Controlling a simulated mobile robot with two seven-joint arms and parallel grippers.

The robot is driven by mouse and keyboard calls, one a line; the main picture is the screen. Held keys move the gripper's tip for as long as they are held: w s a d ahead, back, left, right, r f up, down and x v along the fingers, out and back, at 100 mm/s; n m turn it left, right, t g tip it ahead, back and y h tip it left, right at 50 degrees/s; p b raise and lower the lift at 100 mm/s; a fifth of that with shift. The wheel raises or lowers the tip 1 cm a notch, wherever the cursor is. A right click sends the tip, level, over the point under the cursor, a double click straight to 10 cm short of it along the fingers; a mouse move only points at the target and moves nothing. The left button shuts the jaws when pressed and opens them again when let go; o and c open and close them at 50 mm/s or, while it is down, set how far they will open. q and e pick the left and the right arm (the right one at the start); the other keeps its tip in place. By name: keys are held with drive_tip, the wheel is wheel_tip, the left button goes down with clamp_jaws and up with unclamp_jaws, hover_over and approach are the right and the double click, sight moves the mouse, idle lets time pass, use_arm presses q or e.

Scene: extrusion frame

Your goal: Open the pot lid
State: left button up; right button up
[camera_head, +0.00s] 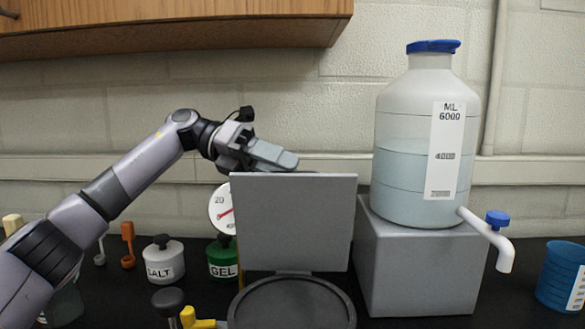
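A flat grey square lid panel (293,222) stands upright at the lower middle. A short tab at its lower edge meets the back of a dark round pot (291,303), whose near part is cut off by the bottom of the picture. My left gripper (278,159) is at the top edge of the panel, towards its left half. Its light grey finger points right. The panel hides the lower part of the fingers, so I cannot tell whether they touch it or how far apart they are. My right gripper is not in view.
A large jug (405,145) with a spout stands on a grey block (420,262) at right. A blue beaker (561,275) is at far right. The salt jar (165,262), green gel jar (222,258) and a dial (221,208) stand left of the panel. A wooden cabinet (170,22) hangs above.

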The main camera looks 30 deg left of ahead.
sight(291, 224)
use_arm(q)
drive_tip(key=shift+x, duration=0.95)
clamp_jaws()
drive_tip(key=shift+s+d+m+b, duration=0.25)
drive_tip(key=shift+s+m+b, duration=0.05)
drive_tip(key=shift+s+b, duration=0.25)
drive_tip(key=shift+s+d+m+b, duration=0.25)
drive_tip(key=shift+s+m+b, duration=0.05)
drive_tip(key=shift+s+b, duration=0.25)
unclamp_jaws()
